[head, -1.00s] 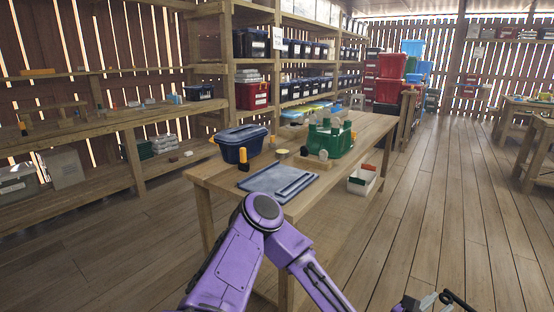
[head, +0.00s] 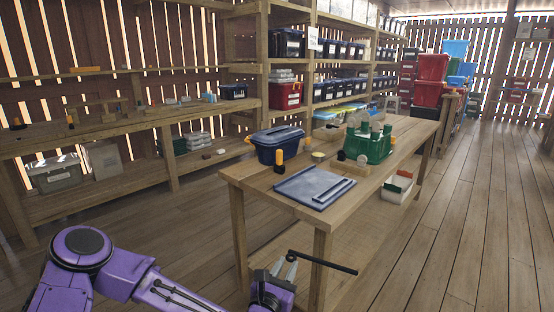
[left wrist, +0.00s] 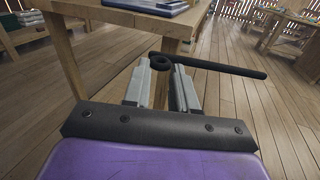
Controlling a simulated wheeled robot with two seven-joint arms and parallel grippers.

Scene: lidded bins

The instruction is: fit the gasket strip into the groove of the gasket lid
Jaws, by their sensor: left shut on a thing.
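The gasket lid (head: 308,186) is a flat blue-grey panel lying on the near end of the wooden table, with a long bar-like feature along its right part. Its groove is too small to make out. My left gripper (head: 288,262) is shut on the black gasket strip (head: 328,264), in front of and below the table's near edge, apart from the lid. In the left wrist view the strip (left wrist: 220,68) sticks out to the right from the fingertips (left wrist: 163,66), with a round looped end between them. My right gripper is not in view.
The wooden table (head: 245,182) also bears a blue lidded bin (head: 277,148), a green crate (head: 368,146) and an orange-handled tool (head: 280,158). A white box (head: 397,190) is low beside the table's right side. Shelves stand behind. The floor at right is clear.

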